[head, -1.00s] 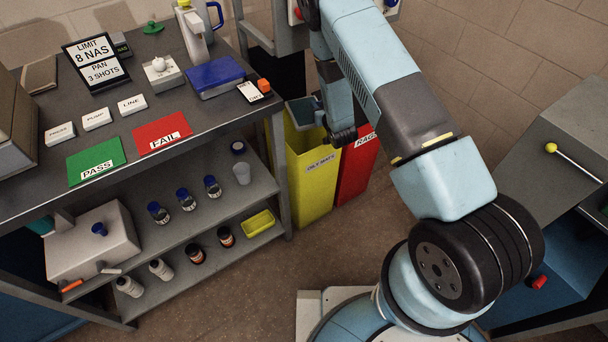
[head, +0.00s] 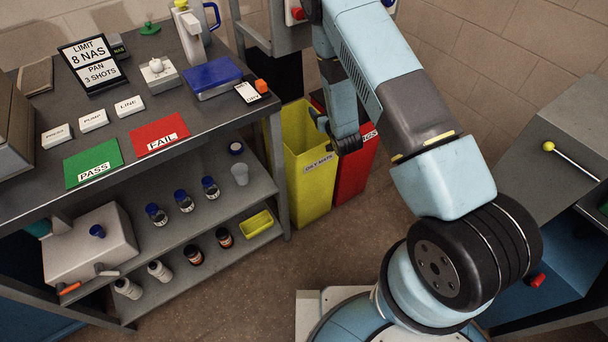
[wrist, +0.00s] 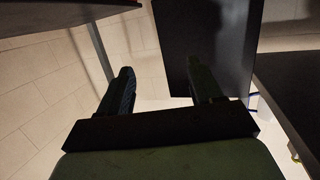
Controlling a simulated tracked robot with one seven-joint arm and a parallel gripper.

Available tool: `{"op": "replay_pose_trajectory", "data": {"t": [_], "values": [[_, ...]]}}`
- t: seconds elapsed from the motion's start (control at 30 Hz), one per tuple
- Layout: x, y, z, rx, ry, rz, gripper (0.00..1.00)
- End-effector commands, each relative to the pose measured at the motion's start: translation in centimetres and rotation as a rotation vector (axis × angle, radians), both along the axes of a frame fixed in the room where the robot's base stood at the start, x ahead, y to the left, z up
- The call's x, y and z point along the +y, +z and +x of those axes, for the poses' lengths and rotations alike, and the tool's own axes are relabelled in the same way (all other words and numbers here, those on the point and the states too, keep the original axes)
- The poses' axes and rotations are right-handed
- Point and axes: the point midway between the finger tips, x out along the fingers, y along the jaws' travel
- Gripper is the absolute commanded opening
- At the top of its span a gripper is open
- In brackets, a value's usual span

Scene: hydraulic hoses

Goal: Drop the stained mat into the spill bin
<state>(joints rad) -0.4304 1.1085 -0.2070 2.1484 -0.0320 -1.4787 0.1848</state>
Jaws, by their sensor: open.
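The yellow bin (head: 309,178) labelled "OILY MATS" stands on the floor at the right end of the workbench, with its top open. My gripper (head: 321,121) is at the right side of its mouth, partly hidden by my wrist. In the wrist view my gripper (wrist: 161,80) is open, with nothing between its two fingers. The stained mat does not show in any current view. The inner wall of the yellow bin shows, but its bottom is hidden.
A red bin (head: 353,178) with a partly hidden label stands close against the yellow bin's right side, under my arm. The workbench (head: 217,118) with bottles on its lower shelf is left of the bins. A grey cabinet (head: 560,135) stands at the right.

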Motion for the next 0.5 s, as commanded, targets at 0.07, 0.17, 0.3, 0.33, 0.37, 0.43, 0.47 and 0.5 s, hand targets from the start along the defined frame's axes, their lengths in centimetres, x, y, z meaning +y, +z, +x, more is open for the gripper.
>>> {"op": "replay_pose_trajectory", "data": {"t": [0.07, 0.17, 0.3, 0.33, 0.37, 0.43, 0.47, 0.5], "values": [[-0.5, 0.3, -1.6, 0.003, -0.001, 0.0, 0.65], [-1.2, 0.7, -3.5, 0.003, -0.001, 0.001, 0.65], [-2.0, 1.1, -5.8, 0.002, -0.002, 0.0, 0.65], [-2.1, 1.3, -6.2, 0.001, -0.001, 0.0, 0.65], [-2.3, 1.3, -6.6, 0.002, -0.001, -0.001, 0.65], [-2.5, 1.5, -7.4, 0.001, -0.001, -0.001, 0.65], [-2.6, 1.5, -7.6, 0.001, -0.001, -0.001, 0.65], [-2.7, 1.6, -8.0, 0.002, 0.0, -0.001, 0.65]]}}
